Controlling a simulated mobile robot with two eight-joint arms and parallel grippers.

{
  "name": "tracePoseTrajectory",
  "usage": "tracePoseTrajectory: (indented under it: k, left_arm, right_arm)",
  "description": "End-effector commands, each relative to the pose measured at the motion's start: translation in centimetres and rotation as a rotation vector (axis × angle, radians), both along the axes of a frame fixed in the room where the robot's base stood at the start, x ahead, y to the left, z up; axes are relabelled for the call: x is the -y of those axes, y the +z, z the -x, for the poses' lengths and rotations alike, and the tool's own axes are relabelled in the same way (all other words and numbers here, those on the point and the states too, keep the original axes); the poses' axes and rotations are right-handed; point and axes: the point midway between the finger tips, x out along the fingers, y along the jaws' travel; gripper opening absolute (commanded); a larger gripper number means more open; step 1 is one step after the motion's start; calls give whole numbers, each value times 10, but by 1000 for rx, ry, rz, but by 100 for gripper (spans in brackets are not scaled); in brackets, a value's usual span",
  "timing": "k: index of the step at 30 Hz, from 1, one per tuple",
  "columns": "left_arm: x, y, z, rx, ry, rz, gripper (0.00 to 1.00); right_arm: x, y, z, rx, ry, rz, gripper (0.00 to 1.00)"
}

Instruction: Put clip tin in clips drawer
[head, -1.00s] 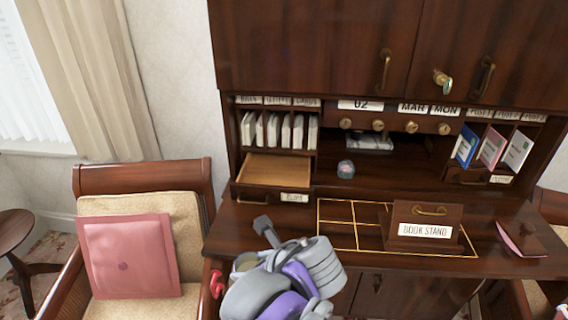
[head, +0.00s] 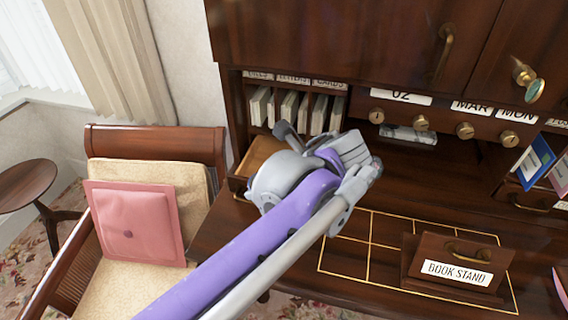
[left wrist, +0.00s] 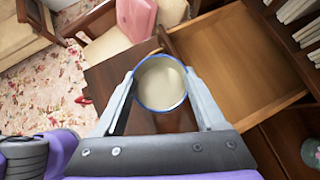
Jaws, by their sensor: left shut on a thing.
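The clip tin (left wrist: 160,84) is round, with a blue rim and a plain cream face, and sits between the two fingers of my left gripper (left wrist: 162,90) in the left wrist view. The gripper is shut on it. In the head view my left gripper (head: 350,160) is in front of the desk's lower left shelf, and I cannot make out the tin there. The clips drawer (head: 262,150) is pulled open and partly hidden by my arm. It looks empty in the left wrist view (left wrist: 235,65), just right of the tin. My right gripper is not in view.
Upright envelopes (head: 290,108) fill slots above the drawer. A book stand (head: 452,270) stands on the gold-lined desktop (head: 345,262). A round greenish object (left wrist: 313,152) is at the wrist view's right edge.

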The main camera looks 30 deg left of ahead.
Motion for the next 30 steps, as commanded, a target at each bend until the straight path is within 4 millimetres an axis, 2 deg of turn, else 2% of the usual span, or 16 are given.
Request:
tracePoseTrajectory:
  k: [1, 6, 14, 18, 24, 30]
  left_arm:
    - [-4, 2, -15, 2, 6, -1, 20]
    - [-15, 2, -59, 1, 4, -1, 20]
    - [-28, 2, -114, 2, 1, -1, 20]
    - [-28, -20, -114, 0, 0, 0, 20]
    - [-27, -35, -114, 0, 0, 0, 20]
    - [-27, -64, -114, 0, 0, 0, 20]
  right_arm:
    - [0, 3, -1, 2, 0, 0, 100]
    - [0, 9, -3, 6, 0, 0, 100]
    - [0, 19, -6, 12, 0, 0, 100]
    - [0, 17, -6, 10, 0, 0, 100]
    - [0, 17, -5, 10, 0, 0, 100]
    - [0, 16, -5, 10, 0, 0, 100]
